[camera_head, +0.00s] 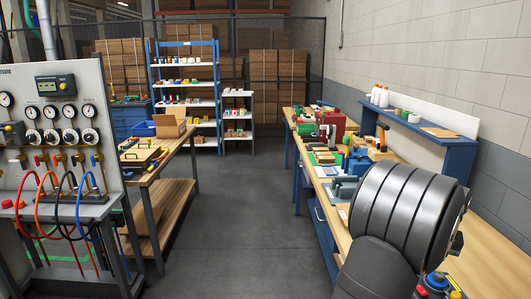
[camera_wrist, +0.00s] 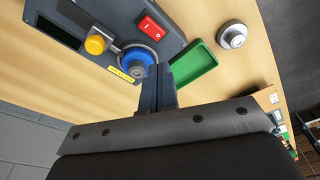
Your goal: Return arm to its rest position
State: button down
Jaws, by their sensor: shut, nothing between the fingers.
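My gripper (camera_wrist: 158,72) shows in the wrist view with its dark fingers together and nothing between them. Its tips appear beside a blue round knob (camera_wrist: 135,58) on a dark grey control panel (camera_wrist: 118,22); I cannot tell if they touch it. The panel also bears a red rocker switch (camera_wrist: 151,27) and a yellow button (camera_wrist: 96,44). A green tray (camera_wrist: 195,68) lies just right of the fingertips. In the head view my thick grey arm fills the lower right over the wooden bench (camera_head: 480,258), and it hides the gripper.
A round metal piece (camera_wrist: 233,35) lies on the bench near the tray. Tools and boxes crowd the bench farther back. A gauge panel (camera_head: 55,120) stands at left. The floor aisle (camera_head: 235,215) is clear.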

notch_tip(320, 180, down, 8)
jog(key=shift+r, duration=0.1)
notch_tip(320, 180, up, 9)
jog(key=s+a+r+n+g+y, duration=0.1)
jog(key=s+a+r+n, duration=0.2)
jog(key=a, duration=0.6)
jog(key=s+n, duration=0.2)
jog(key=n, duration=0.1)
jog(key=shift+s+g, duration=0.15)
jog(key=shift+g, duration=0.15)
